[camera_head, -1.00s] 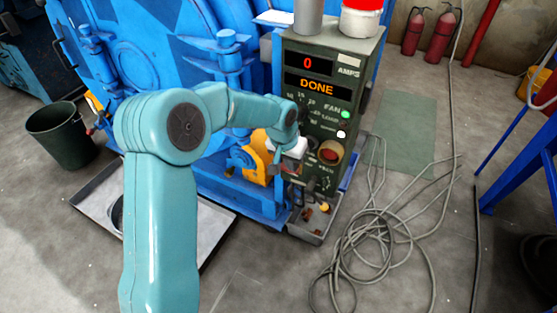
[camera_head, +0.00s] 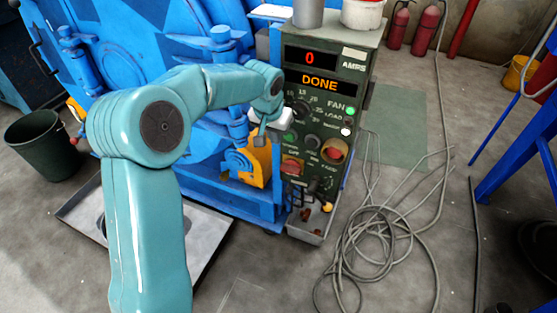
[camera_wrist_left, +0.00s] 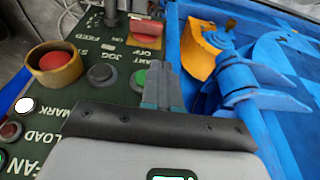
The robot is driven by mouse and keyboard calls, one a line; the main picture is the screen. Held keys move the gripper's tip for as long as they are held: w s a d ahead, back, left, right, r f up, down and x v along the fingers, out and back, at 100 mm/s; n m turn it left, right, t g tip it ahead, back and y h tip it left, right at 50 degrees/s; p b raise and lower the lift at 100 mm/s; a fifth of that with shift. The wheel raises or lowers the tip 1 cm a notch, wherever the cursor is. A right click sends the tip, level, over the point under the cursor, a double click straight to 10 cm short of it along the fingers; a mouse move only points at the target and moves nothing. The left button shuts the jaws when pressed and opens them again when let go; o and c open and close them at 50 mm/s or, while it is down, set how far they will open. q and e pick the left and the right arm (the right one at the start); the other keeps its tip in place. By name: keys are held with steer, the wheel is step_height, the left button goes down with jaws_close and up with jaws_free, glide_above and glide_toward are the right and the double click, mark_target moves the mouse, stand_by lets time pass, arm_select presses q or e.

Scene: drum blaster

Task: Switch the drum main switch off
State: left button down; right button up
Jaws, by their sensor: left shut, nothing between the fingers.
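The green control panel (camera_head: 322,128) shows "0" and "DONE" on its displays. A red switch (camera_head: 292,165) sits at its lower left. In the left wrist view, where the panel appears upside down, a red block-like switch (camera_wrist_left: 146,28) sits by the word "OFF". My left gripper (camera_head: 263,139) is shut and empty at the panel's left edge, above and left of the red switch. In the left wrist view its fingertips (camera_wrist_left: 160,70) are beside a green button (camera_wrist_left: 138,79), apart from the red switch. I cannot tell whether they touch the button. My right gripper is not in view.
A red button in a yellow collar (camera_head: 333,152) is right of the switch. A black lever (camera_head: 313,185) sticks out below. The blue machine (camera_head: 150,60) with a yellow part (camera_head: 259,160) stands left. Looped cable (camera_head: 375,245) lies on the floor at right.

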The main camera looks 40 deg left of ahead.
mark_target(280, 168)
arm_select(q)
steer(key=b+x, duration=0.1)
steer(key=x, duration=0.7)
steer(key=b+x, duration=0.1)
steer(key=x, duration=0.3)
steer(key=shift+s+d+f+b, duration=0.1)
steer(key=shift+s+f+b, duration=0.2)
steer(key=shift+f, duration=0.75)
steer(key=shift+a+f+h+p, duration=0.2)
steer(key=shift+a+h+p, duration=0.1)
steer(key=shift+h+p, duration=0.3)
